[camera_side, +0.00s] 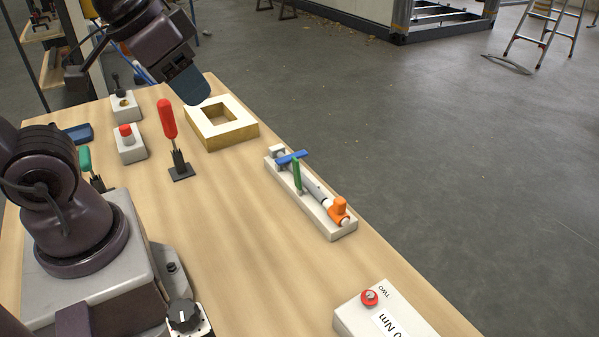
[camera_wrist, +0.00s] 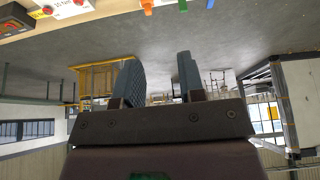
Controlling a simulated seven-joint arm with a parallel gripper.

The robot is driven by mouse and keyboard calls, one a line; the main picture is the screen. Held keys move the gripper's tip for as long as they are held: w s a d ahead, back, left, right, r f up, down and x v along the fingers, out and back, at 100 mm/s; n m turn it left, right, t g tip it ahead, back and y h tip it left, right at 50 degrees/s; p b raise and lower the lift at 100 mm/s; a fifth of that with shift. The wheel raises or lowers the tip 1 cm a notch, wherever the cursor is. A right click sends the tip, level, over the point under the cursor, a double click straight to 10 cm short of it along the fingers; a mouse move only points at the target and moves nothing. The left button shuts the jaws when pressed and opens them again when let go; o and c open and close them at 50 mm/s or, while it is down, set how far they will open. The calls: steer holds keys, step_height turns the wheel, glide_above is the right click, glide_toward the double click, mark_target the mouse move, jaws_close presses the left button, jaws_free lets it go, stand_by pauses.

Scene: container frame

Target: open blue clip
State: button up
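The blue clip (camera_side: 291,157) lies across the far end of a white fixture (camera_side: 330,222) that carries a pipe. A green upright clip (camera_side: 297,175) stands beside it, and an orange part (camera_side: 339,209) sits at the near end. My gripper (camera_side: 195,99) is high above the far part of the table, left of the fixture and well apart from the blue clip. In the wrist view its two fingers (camera_wrist: 157,60) are spread with nothing between them. Small orange (camera_wrist: 147,5) and blue (camera_wrist: 183,5) pieces show at that view's top edge, cut off.
A red-handled toggle clamp (camera_side: 168,120), a hollow square frame (camera_side: 222,122) and a red button box (camera_side: 128,143) stand left of the fixture. A white box with a red button (camera_side: 375,312) is at the front right. Bare wood lies between.

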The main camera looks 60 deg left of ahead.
steer(key=shift+o, duration=0.7)
steer(key=w+a+f+n+g, duration=0.1)
steer(key=w+a+f+g, duration=0.3)
steer(key=w, duration=0.8)
step_height(320, 180, down, 2)
steer(key=shift+w+a+f, duration=0.15)
steer(key=shift+w+a, duration=0.05)
steer(key=shift+a, duration=0.95)
steer(key=m+g, duration=0.1)
glide_above(300, 153)
step_height(300, 153, down, 11)
step_height(300, 153, down, 12)
jaws_close()
